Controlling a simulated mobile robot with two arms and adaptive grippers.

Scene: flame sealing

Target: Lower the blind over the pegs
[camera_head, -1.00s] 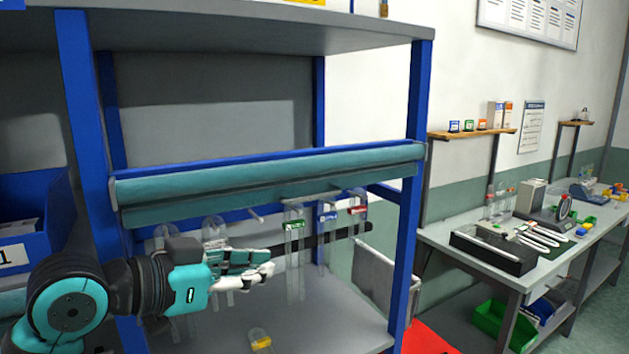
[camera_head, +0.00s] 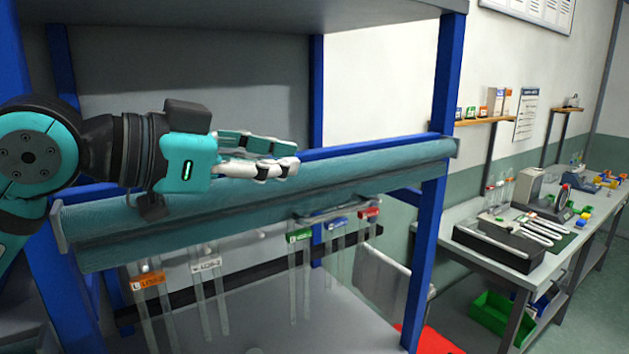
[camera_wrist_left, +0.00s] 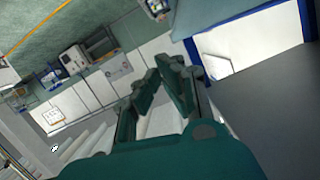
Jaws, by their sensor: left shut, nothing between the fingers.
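The blind (camera_head: 330,188) is a teal roll across the front of the blue-framed shelf in the head view, rolled up above the pegs. Below it, clear bags or tubes with coloured labels hang in a row: orange (camera_head: 148,281), white (camera_head: 206,266), green (camera_head: 299,236), blue and red. They hang by the dark rail, and the pegs themselves are mostly hidden. My left gripper (camera_head: 290,166) is shut and empty, in front of the blind's upper edge at its left half. In the left wrist view its fingers (camera_wrist_left: 160,85) show close up. My right gripper is not in view.
A blue post (camera_head: 435,170) bounds the shelf on the right. A grey bench (camera_head: 470,250) with instruments stands along the wall at the right, with a green bin (camera_head: 500,312) below. The space between shelf and bench is narrow.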

